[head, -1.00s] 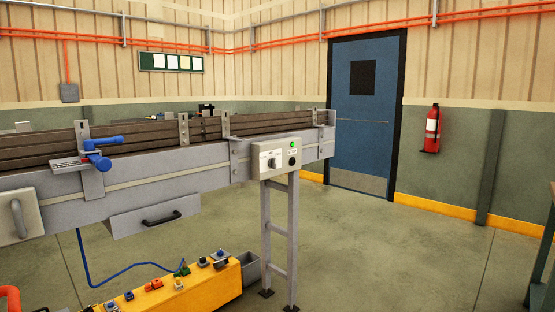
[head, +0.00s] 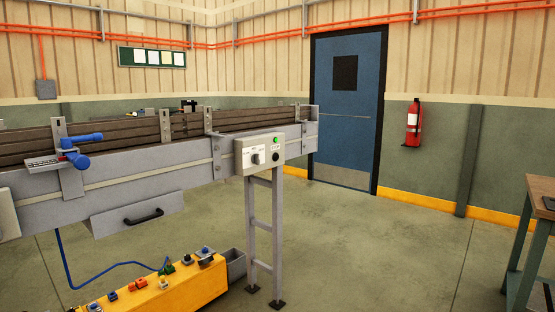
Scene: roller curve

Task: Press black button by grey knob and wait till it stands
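A pale control box (head: 259,153) is mounted at the right end of the roller conveyor, above a grey ladder-like leg. On its front is a grey knob (head: 257,158) at the left. The black button (head: 276,157) is to the right of the knob, and a lit green lamp (head: 276,140) is above the button. Nothing touches the box. My gripper is not in view.
The grey conveyor (head: 120,170) with dark rollers fills the left. A grey bin (head: 235,265) is beside the leg. Floor to the right is clear, up to a table (head: 541,205) at the right edge.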

